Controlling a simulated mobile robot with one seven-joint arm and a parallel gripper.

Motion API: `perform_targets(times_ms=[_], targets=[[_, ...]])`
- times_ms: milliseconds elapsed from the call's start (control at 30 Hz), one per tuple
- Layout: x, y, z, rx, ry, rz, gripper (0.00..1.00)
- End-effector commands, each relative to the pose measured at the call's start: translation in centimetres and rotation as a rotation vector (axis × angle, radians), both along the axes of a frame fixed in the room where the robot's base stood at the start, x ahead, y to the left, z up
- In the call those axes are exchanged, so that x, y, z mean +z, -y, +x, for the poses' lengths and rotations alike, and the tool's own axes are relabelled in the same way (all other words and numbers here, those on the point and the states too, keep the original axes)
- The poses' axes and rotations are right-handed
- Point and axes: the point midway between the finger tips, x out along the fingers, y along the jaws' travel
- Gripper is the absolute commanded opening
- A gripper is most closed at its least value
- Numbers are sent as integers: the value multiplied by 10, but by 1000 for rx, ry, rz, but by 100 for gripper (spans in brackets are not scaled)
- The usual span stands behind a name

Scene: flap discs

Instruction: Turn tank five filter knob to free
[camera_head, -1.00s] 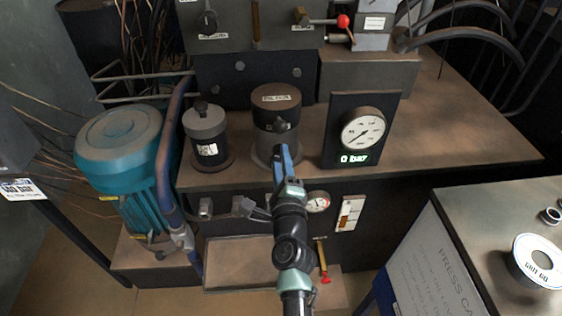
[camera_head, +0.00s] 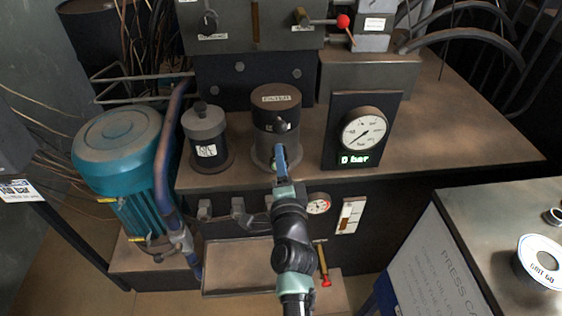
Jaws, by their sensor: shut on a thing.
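The filter (camera_head: 276,101) is a dark cylinder with a brown top and a pale label, standing on the brown bench top. A small dark knob (camera_head: 281,125) sticks out from its front. My gripper (camera_head: 281,150) reaches up from below to the front of the filter, its blue fingers just under and against the knob. The fingers are shut on the knob, as far as the small view shows. The exact contact is partly hidden by the fingers. I cannot read the markings around the knob.
A shorter dark cylinder (camera_head: 205,138) stands left of the filter. A gauge (camera_head: 363,132) reading 0 bar stands on the right. A teal motor (camera_head: 119,160) is at far left. Valves and a red-knobbed lever (camera_head: 342,21) are behind.

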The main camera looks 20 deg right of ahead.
Motion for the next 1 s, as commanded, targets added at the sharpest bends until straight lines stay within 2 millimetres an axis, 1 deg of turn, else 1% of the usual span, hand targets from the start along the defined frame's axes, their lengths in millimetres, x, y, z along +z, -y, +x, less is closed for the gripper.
perform_targets(times_ms=[400, 433, 567, 600, 867, 1000], targets=[[-1, 0, 0, 1, -5, -10, 0], [-1, 0, 0, 1, -5, -10, 47], [-1, 0, 0, 1, -5, -8, 71], [-1, 0, 0, 1, -5, -8, 72], [0, 0, -1, 0, -3, -7, 72], [0, -2, -8, 0, -4, -7, 72]])
